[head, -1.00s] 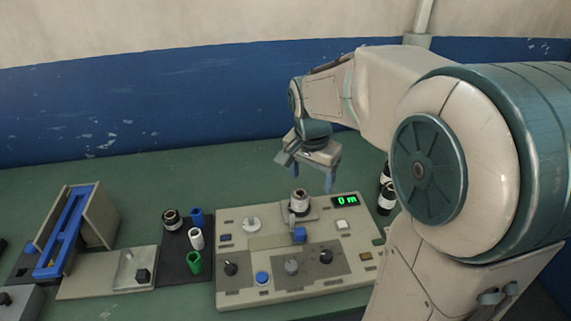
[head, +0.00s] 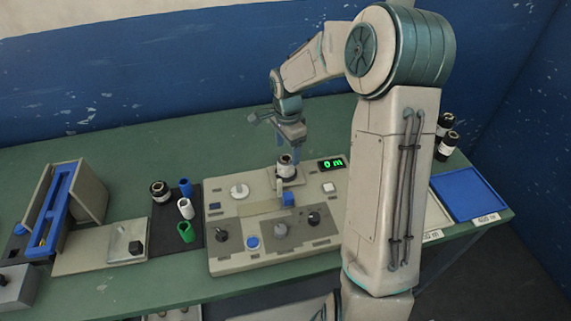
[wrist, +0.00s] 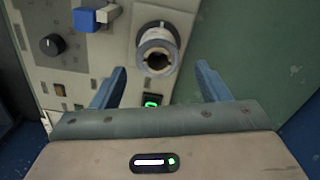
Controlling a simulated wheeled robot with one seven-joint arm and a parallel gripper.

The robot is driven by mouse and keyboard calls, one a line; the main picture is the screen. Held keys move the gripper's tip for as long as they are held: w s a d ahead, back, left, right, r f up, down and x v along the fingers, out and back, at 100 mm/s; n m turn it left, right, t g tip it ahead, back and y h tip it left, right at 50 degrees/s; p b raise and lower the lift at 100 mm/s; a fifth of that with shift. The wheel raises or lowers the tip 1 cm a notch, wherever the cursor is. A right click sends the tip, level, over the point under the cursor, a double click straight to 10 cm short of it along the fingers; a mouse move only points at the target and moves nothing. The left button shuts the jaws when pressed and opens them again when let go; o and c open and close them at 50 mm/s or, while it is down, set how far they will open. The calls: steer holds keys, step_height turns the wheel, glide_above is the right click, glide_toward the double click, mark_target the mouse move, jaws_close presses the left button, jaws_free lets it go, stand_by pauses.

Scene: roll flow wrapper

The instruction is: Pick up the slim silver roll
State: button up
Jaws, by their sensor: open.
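A short silvery-white roll with a dark core (head: 286,168) stands upright on the back of the control panel (head: 225,225). It looks like the slim silver roll, though no label is readable. In the wrist view this roll (wrist: 157,47) appears above and between the two blue fingers. My gripper (head: 292,152) hangs just above and behind the roll in the head view. It also shows in the wrist view (wrist: 160,84), with its fingers wide apart and nothing between the tips. The roll's lower end is partly hidden.
Another dark roll (head: 160,190) stands left of the panel, beside blue, white and green (head: 186,232) cores. Two dark rolls (head: 446,123) stand at the right, behind a blue tray (head: 470,195). A lit display (head: 332,163) and knobs cover the panel.

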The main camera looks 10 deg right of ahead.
mark_target(287, 160)
steer(key=shift+s+f+p, duration=0.15)
steer(key=shift+f+p, duration=0.45)
steer(key=shift+f, duration=2.45)
steer(key=c, duration=1.1)
